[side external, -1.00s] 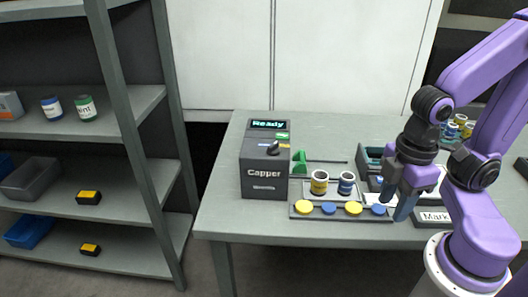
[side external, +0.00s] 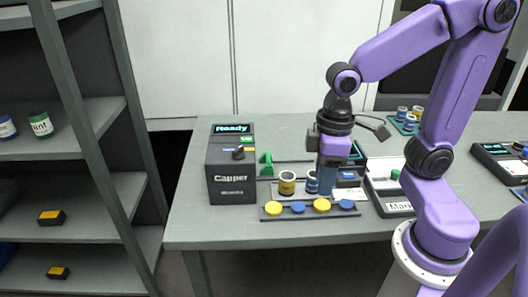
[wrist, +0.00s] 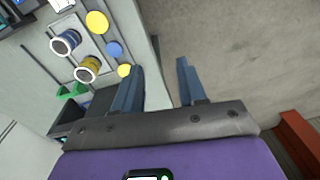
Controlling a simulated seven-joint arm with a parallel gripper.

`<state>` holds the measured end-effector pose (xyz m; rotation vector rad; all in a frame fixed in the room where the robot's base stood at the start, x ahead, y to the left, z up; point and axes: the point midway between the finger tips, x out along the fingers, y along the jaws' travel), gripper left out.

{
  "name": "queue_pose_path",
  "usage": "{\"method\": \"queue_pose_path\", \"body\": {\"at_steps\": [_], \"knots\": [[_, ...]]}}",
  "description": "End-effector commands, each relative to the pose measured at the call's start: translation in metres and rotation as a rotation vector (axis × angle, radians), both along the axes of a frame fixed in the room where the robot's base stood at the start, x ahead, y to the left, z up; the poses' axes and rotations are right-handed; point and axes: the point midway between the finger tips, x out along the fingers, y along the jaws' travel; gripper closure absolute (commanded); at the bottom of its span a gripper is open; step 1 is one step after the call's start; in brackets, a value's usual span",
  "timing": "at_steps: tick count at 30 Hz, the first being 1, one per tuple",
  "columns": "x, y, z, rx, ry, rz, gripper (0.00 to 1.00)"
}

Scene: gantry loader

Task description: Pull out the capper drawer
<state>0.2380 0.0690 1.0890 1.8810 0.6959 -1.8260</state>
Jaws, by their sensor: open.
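The capper (side external: 231,182) is a dark grey box with a lit "Ready" screen and a knob on top. It stands at the left of the table. Its front carries the "Capper" label and a small marking lower down; I cannot make out a drawer edge, and none looks pulled out. My gripper (side external: 326,192) is to the right of the capper, fingers pointing down, apart from it. In the wrist view my gripper (wrist: 160,70) is open with nothing between its two blue-grey fingers. A dark box at the lower left there, probably the capper (wrist: 62,120), is partly hidden by the gripper.
A yellow-banded jar (side external: 287,184) and a blue-banded jar (side external: 312,183) stand between capper and gripper. A rail (side external: 268,214) of yellow and blue caps lies in front. A green funnel (side external: 266,166) is beside the capper. The marker machine (side external: 392,205) stands right. Shelves (side external: 92,160) are left.

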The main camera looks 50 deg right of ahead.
Motion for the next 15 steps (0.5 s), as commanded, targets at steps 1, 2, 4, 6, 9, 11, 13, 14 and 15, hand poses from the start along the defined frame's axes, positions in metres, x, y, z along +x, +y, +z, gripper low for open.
{"method": "queue_pose_path", "body": {"at_steps": [1, 2, 4, 6, 9, 11, 13, 14, 15], "knots": [[0.018, 0.0, 0.003, 0.006, 0.005, -0.09, 0.59], [0.028, -0.001, 0.004, 0.01, 0.008, -0.142, 0.59], [0.052, -0.005, 0.007, 0.021, 0.013, -0.261, 0.59], [0.076, -0.011, 0.011, 0.035, 0.016, -0.381, 0.59], [0.11, -0.024, 0.014, 0.052, 0.023, -0.55, 0.59], [0.13, -0.034, 0.016, 0.063, 0.026, -0.651, 0.59], [0.153, -0.049, 0.018, 0.078, 0.029, -0.771, 0.59], [0.162, -0.056, 0.019, 0.083, 0.03, -0.821, 0.59], [0.175, -0.067, 0.02, 0.092, 0.031, -0.889, 0.59]]}}
